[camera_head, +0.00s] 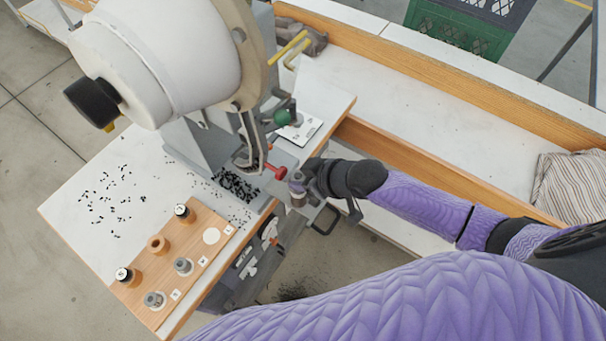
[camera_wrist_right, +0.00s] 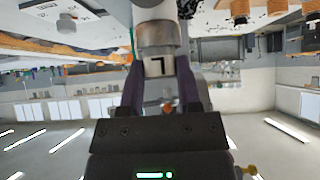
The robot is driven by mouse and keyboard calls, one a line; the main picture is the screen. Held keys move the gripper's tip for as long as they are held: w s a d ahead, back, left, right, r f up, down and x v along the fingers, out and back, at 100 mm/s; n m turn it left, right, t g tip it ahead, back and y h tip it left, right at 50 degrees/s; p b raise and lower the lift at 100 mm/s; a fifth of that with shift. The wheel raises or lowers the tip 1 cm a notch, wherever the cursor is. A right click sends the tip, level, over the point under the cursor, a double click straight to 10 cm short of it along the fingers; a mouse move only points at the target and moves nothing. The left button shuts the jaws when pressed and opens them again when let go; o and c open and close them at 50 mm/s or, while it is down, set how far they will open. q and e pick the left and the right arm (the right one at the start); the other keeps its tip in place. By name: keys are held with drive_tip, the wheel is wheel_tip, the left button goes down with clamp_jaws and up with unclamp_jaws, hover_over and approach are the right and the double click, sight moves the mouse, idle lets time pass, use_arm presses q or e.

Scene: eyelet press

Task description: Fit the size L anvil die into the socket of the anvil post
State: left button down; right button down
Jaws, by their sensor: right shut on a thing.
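My right gripper (camera_head: 300,184) reaches in from the right and is shut on a small grey metal die (camera_head: 297,177), beside the front of the press. In the right wrist view, which is upside down, the die (camera_wrist_right: 157,66) stands between the two fingers, its letter mark reading as an inverted L. A wider grey metal collar (camera_wrist_right: 157,40) and a grey column (camera_wrist_right: 154,9), seemingly the anvil post, are in line below it. Whether the die is seated in the socket or only above it, I cannot tell. My left gripper is not in view.
The press (camera_head: 180,60) stands over the table, its red-tipped lever (camera_head: 275,171) close to my right gripper. Black eyelets (camera_head: 237,185) lie scattered. A striped cloth (camera_head: 570,188) lies at right.

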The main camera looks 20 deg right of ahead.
drive_tip(key=shift+f, duration=0.2)
drive_tip(key=shift+c, duration=1.1)
unclamp_jaws()
wheel_tip(320, 180, up, 5)
drive_tip(key=p, duration=0.5)
drive_tip(key=shift+r, duration=0.1)
